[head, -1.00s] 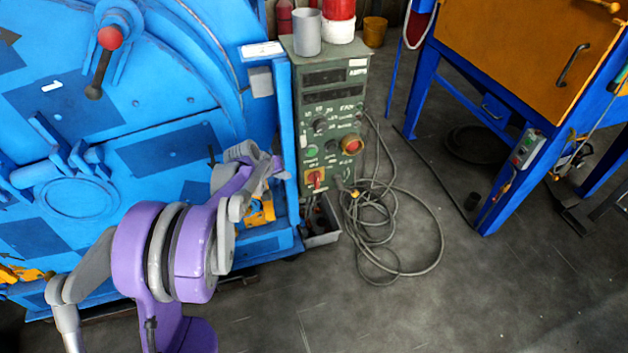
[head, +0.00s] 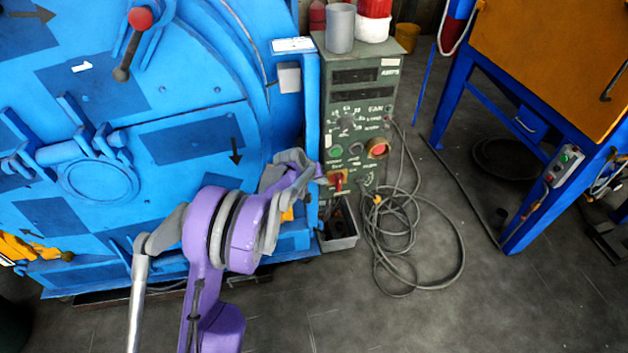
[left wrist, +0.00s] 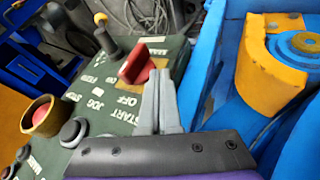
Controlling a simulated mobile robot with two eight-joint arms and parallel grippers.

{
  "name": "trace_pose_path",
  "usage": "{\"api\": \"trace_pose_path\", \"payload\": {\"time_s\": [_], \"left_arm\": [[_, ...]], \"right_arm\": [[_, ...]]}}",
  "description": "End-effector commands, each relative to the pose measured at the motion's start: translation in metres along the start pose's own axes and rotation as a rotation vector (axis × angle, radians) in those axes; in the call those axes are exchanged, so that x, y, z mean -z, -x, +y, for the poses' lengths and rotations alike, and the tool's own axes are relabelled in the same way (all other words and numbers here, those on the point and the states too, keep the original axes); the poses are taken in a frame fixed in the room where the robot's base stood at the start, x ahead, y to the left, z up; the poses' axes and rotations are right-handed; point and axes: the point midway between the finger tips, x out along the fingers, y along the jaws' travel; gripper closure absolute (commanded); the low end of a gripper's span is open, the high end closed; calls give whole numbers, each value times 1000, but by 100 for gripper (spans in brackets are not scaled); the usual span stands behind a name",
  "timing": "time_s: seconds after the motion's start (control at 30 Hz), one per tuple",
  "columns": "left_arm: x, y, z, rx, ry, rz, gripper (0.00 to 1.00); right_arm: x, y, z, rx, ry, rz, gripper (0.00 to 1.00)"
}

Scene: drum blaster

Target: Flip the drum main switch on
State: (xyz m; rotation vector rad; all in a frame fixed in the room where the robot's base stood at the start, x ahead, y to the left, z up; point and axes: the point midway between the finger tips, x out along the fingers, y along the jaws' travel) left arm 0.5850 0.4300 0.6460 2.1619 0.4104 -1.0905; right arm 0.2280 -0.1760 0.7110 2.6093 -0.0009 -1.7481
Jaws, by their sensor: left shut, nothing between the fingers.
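The drum main switch is a red handle on a yellow plate (head: 338,182), low on the green control panel (head: 352,100). In the left wrist view the red handle (left wrist: 137,64) stands up from the panel beside white lettering that includes "OFF". My left gripper (head: 318,174) is shut and empty, just left of the switch. In the left wrist view its closed fingertips (left wrist: 159,82) are right beside the handle; I cannot tell whether they touch it. The switch's setting cannot be read with certainty. My right gripper is not in view.
The panel also carries a green button (head: 336,151), a red button in a yellow ring (head: 377,149) and a knob (head: 347,121). The blue drum machine (head: 190,90) stands close at left. Cables (head: 410,240) lie coiled on the floor, with a grey bin (head: 338,238) below the panel.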

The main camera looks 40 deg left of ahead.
Motion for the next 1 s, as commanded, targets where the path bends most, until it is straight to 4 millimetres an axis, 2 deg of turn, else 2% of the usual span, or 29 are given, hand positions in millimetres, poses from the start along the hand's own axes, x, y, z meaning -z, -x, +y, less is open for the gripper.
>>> {"api": "trace_pose_path", "payload": {"time_s": [0.1,0.27,1.0], "left_arm": [[-1,-7,15,0,-3,-1,100],[0,-11,24,-1,-1,0,100],[1,-11,28,53,-22,-11,100]], "right_arm": [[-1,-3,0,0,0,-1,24],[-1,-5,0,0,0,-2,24],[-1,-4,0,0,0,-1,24]]}}
